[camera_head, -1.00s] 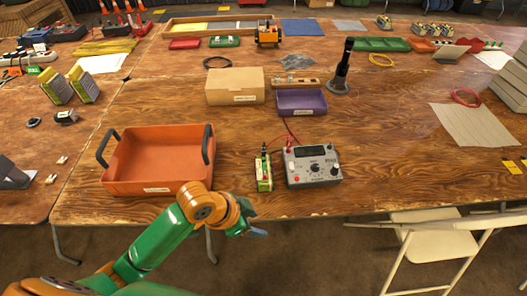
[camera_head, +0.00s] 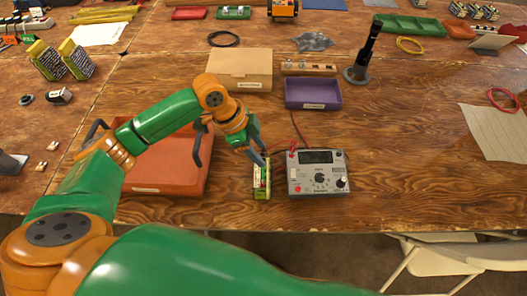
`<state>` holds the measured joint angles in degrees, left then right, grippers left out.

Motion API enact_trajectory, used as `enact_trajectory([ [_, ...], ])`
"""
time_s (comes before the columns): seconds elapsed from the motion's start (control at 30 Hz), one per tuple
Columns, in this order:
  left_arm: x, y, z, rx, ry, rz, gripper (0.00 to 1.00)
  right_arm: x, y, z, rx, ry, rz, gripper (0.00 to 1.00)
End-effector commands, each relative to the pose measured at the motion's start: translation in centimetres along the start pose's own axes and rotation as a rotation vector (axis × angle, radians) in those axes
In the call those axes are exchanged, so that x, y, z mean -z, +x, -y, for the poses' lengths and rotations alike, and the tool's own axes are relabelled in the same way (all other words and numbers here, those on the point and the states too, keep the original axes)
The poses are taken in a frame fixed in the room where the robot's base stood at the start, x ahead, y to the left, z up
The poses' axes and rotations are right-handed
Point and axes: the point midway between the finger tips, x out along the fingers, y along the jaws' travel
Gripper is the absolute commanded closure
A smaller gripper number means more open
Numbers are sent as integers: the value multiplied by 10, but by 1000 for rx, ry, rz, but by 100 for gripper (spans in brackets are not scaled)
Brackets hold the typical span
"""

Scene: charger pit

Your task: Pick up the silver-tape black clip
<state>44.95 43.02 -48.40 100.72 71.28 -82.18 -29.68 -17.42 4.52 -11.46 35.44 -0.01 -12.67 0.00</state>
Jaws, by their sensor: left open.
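A small green-and-yellow battery block (camera_head: 262,184) stands at the left side of the grey meter (camera_head: 318,180). Leads run at the meter's upper left, by the block's top. My left gripper (camera_head: 259,155) is open, its blue-grey fingers pointing down at the top end of the block. I cannot tell if they touch it. The silver-tape black clip cannot be made out clearly; the fingers cover part of the block's top, where a dark piece showed earlier. My right gripper is not in view.
My left arm passes over the orange tray (camera_head: 165,182), left of the block. Behind stand a cardboard box (camera_head: 238,68), a purple bin (camera_head: 312,93) and a black upright tool (camera_head: 364,52). The wooden table right of the meter is clear.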

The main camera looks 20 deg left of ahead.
Motion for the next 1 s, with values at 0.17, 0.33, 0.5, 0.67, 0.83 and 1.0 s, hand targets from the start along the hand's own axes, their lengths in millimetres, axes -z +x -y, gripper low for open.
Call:
enact_trajectory([
  [0.17, 0, 24, 1, 1, 1, 0, 45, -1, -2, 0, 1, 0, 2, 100],
  [0.33, 0, 25, 1, 2, 1, 0, 45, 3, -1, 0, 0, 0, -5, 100],
  [0.5, 0, 25, 1, 2, 1, 0, 83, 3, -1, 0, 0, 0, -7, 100],
  [0.67, 0, 25, 1, 2, 1, 0, 100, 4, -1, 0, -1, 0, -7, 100],
  [0.83, 0, 25, 1, 2, 1, 0, 100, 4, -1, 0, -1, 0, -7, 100],
  [1.0, 3, 18, 1, 4, 1, -1, 100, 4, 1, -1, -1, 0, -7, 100],
])
